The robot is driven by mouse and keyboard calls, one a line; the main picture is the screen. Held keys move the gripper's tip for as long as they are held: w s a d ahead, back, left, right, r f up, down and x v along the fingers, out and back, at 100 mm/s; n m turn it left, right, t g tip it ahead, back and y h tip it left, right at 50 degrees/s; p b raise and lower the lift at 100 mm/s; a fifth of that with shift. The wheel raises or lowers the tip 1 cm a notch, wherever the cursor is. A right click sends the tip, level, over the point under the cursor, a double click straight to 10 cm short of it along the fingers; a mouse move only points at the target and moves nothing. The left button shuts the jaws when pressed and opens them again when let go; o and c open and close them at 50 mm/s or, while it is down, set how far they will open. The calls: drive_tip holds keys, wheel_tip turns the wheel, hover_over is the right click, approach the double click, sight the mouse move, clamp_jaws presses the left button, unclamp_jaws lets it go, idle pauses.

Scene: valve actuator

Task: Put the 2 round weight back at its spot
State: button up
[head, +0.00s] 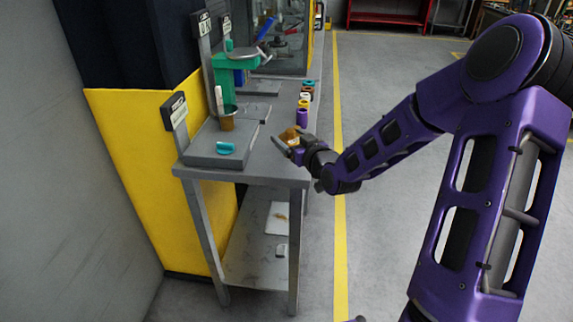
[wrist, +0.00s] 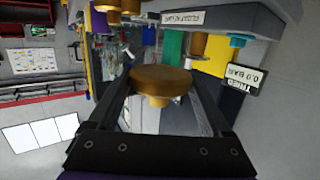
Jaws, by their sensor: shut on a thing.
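My gripper (head: 290,143) is at the near right edge of the workbench, shut on a round brass-coloured weight (head: 289,134). In the wrist view the weight (wrist: 160,78) shows as a wide disc with a narrower stub, between the two dark fingers of my gripper (wrist: 160,90). A row of small coloured cylinders (head: 304,100) stands along the right side of the bench, beyond my gripper. I cannot read any number on the held weight.
A green apparatus (head: 226,75) stands behind. The wrist view is turned over. Open floor lies right of the bench.

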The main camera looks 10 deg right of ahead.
sight(291, 170)
wheel_tip(291, 170, down, 9)
drive_tip(key=shift+s+r+b, duration=0.1)
drive_tip(key=shift+b, duration=0.55)
drive_tip(key=o, duration=1.4)
drive_tip(key=shift+r, duration=0.1)
drive_tip(key=v, duration=1.2)
drive_tip(key=shift+p, duration=0.3)
